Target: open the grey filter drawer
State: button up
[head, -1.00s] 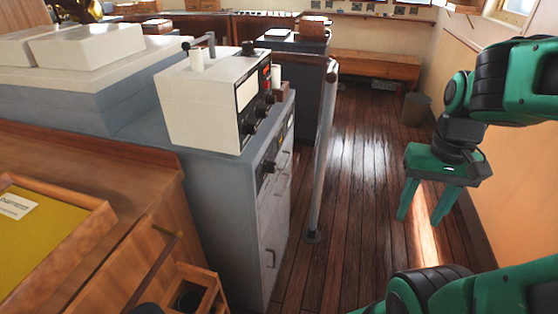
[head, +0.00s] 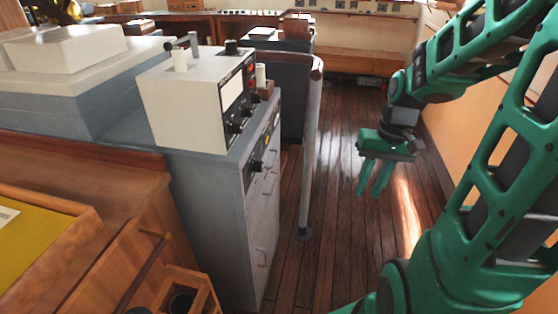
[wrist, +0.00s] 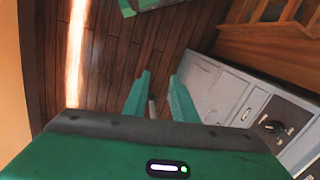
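The grey cabinet (head: 205,215) stands left of centre in the head view, and its narrow front faces right toward the aisle. Its front holds drawers with small handles; a lower drawer front (head: 263,245) shows at a steep angle and looks closed. I cannot tell which drawer is the filter drawer. In the wrist view the drawer fronts (wrist: 215,92) lie at the right, with a dark knob panel (wrist: 275,127) beside them. My gripper (head: 371,192) hangs over the aisle, right of the cabinet and apart from it, fingers down. Its fingers (wrist: 160,77) are apart with nothing between them.
A metal post (head: 310,150) stands between the cabinet and my gripper. A white instrument box (head: 190,105) sits on the cabinet top. A wooden chart desk (head: 90,240) is at the near left. An orange wall (head: 455,150) bounds the right.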

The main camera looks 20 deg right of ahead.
jog(key=w+a+f+t+y, duration=0.1)
jog(key=w+a+f+y, duration=0.15)
jog(key=w+f, duration=0.4)
jog(key=w+a+f+t+y, duration=0.15)
jog(key=w+f+y, duration=0.25)
jog(key=w, duration=0.5)
jog(key=w+r+m+t+y, duration=0.2)
jog(key=w+t+y, duration=0.35)
jog(key=w, duration=0.45)
jog(key=x, duration=1)
jog(key=shift+w, duration=0.2)
jog(key=shift+f, duration=0.1)
grip_shut()
jog(key=shift+d+f, duration=0.1)
